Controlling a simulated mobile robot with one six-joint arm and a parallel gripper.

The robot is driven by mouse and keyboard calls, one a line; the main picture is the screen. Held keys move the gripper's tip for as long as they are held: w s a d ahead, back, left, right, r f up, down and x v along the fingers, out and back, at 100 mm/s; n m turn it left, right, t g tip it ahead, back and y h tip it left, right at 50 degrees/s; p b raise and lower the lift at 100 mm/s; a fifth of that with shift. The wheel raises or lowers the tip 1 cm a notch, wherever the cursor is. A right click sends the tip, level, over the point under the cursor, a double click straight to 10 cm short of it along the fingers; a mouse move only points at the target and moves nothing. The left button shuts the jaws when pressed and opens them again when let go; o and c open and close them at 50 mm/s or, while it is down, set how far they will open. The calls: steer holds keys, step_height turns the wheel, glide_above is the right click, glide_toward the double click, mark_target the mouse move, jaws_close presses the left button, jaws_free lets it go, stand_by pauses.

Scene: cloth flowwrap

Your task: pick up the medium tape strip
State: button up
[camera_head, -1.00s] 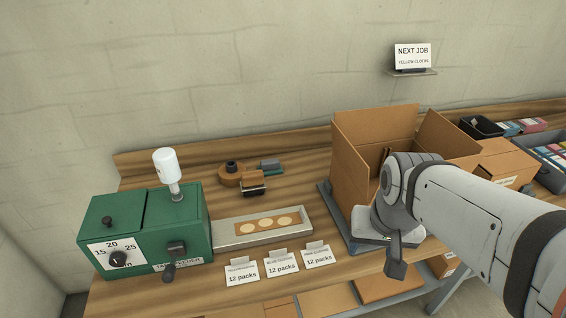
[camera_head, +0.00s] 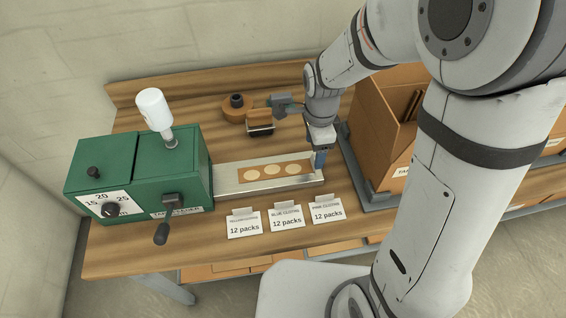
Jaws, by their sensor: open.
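A brown tape strip (camera_head: 245,177) with three pale round spots lies along the metal tray (camera_head: 232,190) that runs out from the green tape feeder (camera_head: 150,183). My gripper (camera_head: 319,161) points down at the right end of the tray, by the strip's right end. Its blue fingertip part is seen from the side. The jaws are open, and I see nothing held in them. I cannot tell whether the fingertips touch the strip or stand just above it.
Three "12 packs" cards (camera_head: 286,219) stand in front of the tray. A tape dispenser (camera_head: 237,106) and a stamp-like block (camera_head: 261,129) sit behind it. An open cardboard box (camera_head: 383,130) stands close on the right. My arm hides much of the right side.

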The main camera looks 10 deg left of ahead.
mark_target(313, 163)
steer(key=f, duration=0.5)
steer(key=shift+w+f, duration=0.25)
steer(key=shift+w, duration=0.05)
steer(key=c, duration=1)
